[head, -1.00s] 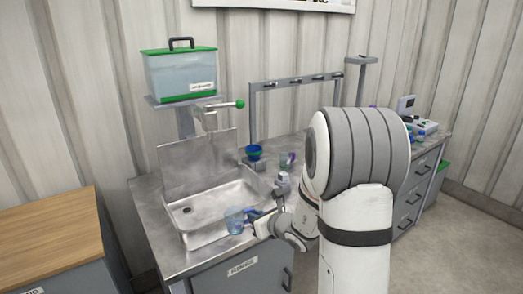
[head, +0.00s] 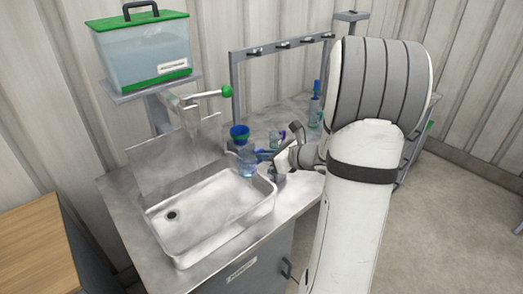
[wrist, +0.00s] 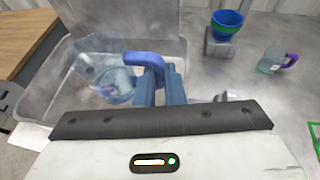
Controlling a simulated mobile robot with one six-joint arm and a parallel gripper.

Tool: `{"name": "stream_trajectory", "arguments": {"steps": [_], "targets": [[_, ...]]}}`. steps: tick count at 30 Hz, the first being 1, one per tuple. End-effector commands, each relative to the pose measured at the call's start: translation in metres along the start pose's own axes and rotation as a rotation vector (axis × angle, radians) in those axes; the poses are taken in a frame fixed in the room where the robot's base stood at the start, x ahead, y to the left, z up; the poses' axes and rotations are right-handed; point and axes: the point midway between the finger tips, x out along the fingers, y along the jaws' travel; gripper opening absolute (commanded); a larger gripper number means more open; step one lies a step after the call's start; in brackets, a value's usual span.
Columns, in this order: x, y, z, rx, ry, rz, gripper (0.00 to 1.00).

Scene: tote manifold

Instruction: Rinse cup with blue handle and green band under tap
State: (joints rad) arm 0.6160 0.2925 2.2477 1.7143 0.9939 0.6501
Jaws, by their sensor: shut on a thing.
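My gripper (head: 268,162) is shut on the blue handle (wrist: 146,61) of a clear bluish cup (head: 247,162). In the wrist view the cup (wrist: 108,84) hangs to the left of the fingers (wrist: 160,84), over the sink; no green band can be made out on it. In the head view the cup is at the right rim of the steel sink (head: 205,222), apart from the tap. The tap (head: 190,112) stands behind the sink, with a green-knobbed lever (head: 227,91). I cannot see water running from it.
A blue and green bowl (wrist: 228,20) sits on a small grey block behind the held cup. A clear cup with a purple handle (wrist: 271,61) stands to its right. A lidded water tank (head: 144,48) is above the tap. The sink looks empty.

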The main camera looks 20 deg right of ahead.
Motion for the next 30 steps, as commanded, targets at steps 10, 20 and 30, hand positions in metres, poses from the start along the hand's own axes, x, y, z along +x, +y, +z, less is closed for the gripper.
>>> {"name": "stream_trajectory", "arguments": {"steps": [10, 20, 30], "targets": [[0.03, 0.016, 0.004, -0.003, -0.001, 0.007, 0.0], [0.058, 0.03, 0.01, -0.003, 0.0, 0.008, 0.0], [0.087, 0.045, 0.014, -0.004, 0.0, 0.009, 0.0]]}}
